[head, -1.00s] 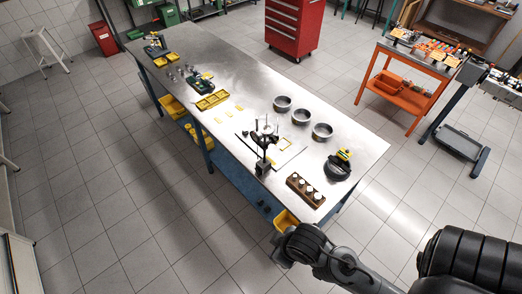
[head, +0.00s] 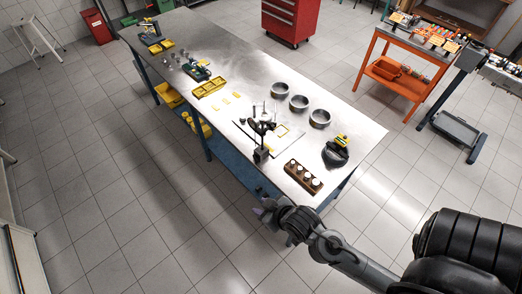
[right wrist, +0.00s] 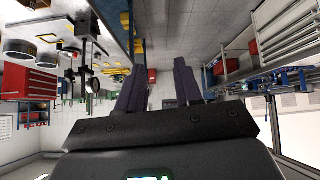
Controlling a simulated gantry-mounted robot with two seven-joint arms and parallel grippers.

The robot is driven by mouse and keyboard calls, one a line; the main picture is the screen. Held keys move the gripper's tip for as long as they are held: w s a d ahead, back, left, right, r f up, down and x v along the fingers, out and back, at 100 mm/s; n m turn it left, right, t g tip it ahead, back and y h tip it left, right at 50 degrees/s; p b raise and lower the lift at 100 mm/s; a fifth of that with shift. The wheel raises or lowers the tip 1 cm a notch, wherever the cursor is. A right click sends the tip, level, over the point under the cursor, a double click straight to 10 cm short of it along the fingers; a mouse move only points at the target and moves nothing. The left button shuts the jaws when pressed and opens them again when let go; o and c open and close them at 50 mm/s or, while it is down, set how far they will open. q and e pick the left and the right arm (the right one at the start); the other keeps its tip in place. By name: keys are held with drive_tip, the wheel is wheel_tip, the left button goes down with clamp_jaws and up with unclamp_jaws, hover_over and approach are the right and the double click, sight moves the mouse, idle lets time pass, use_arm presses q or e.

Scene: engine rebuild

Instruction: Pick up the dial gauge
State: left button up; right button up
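A dark upright stand (head: 262,150) with a post and side arms stands near the front edge of the steel workbench. It also shows in the right wrist view (right wrist: 88,50), at the upper left. My right gripper (head: 264,211) is in front of the bench edge, apart from the stand and over the floor. In the right wrist view its two fingers (right wrist: 158,75) are spread with nothing between them. My left gripper is not in view.
The steel workbench (head: 225,60) holds several metal rings (head: 299,103), a brown block with white-topped parts (head: 304,177), a black and yellow item (head: 337,150) and yellow trays (head: 210,87). A red cabinet (head: 289,20) and an orange cart (head: 397,85) stand behind. The bench's back middle is clear.

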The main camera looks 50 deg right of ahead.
drive_tip(key=w+d+f+m+t+h+b, duration=0.1)
drive_tip(key=w+d+f+m+h+b, duration=0.2)
drive_tip(key=w+d+f+h+b, duration=0.1)
drive_tip(key=w+d+f+m+t+h+b, duration=0.1)
drive_tip(key=w+d+f+m+h+b, duration=0.2)
drive_tip(key=d+f+b, duration=0.4)
drive_tip(key=w+d+f+m+h+b, duration=0.3)
drive_tip(key=w+d+f+h+b, duration=0.2)
drive_tip(key=d, duration=0.5)
drive_tip(key=shift+w+d+f+t+h+b, duration=0.15)
drive_tip(key=shift+f+t+h+b, duration=0.4)
drive_tip(key=shift+f, duration=0.55)
drive_tip(key=shift+w+f+m+g+b, duration=0.35)
drive_tip(key=shift+w+f+b, duration=0.15)
drive_tip(key=shift+w+b, duration=0.35)
drive_tip(key=w+r+b, duration=0.1)
drive_tip(key=w+b, duration=0.1)
drive_tip(key=w, duration=0.1)
drive_tip(key=r, duration=0.1)
hover_over(262, 149)
drive_tip(key=shift+s+a+r+m, duration=0.1)
drive_tip(key=shift+s+a+m, duration=0.15)
drive_tip(key=shift+m, duration=0.2)
drive_tip(key=shift+w+d, duration=0.35)
drive_tip(key=shift+d, duration=0.2)
